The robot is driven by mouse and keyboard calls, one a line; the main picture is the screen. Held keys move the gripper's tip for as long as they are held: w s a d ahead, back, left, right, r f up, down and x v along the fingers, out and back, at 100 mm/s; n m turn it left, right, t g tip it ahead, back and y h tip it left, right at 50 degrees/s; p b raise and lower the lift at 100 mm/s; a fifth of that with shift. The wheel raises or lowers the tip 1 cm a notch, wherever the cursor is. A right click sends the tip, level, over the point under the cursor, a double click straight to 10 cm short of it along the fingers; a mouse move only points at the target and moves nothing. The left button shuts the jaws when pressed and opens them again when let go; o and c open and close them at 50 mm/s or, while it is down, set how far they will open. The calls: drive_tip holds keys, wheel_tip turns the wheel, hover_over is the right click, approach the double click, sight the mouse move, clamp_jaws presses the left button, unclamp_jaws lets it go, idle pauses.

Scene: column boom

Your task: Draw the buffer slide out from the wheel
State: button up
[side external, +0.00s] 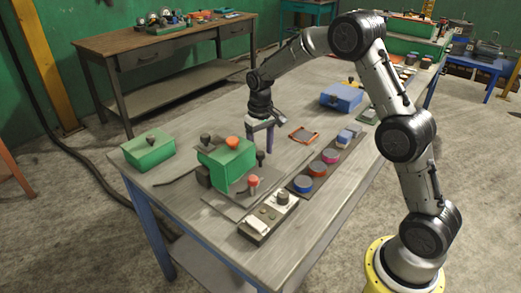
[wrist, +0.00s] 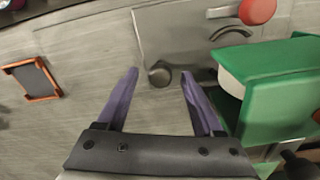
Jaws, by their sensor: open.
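The green machine housing (side external: 227,165) stands on a grey base plate (side external: 233,207) on the bench. A dark round knob (side external: 261,157) rises beside the housing; in the wrist view this knob (wrist: 160,73) sits at the edge of the grey plate (wrist: 175,40). I cannot tell which part is the buffer slide, and the wheel is not clearly visible. My gripper (side external: 260,146) is open and points down over the dark knob. In the wrist view, my purple fingertips (wrist: 160,71) are on either side of the knob, with gaps showing on both sides.
A red knob (side external: 253,181) stands on the plate near the housing. A control box (side external: 269,218) lies in front. A tray of coloured round pieces (side external: 317,168) and an orange-framed pad (side external: 303,135) lie to the right. A green box (side external: 149,150) sits left, a blue box (side external: 341,97) behind.

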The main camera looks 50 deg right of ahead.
clamp_jaws()
idle(0.4)
idle(1.1)
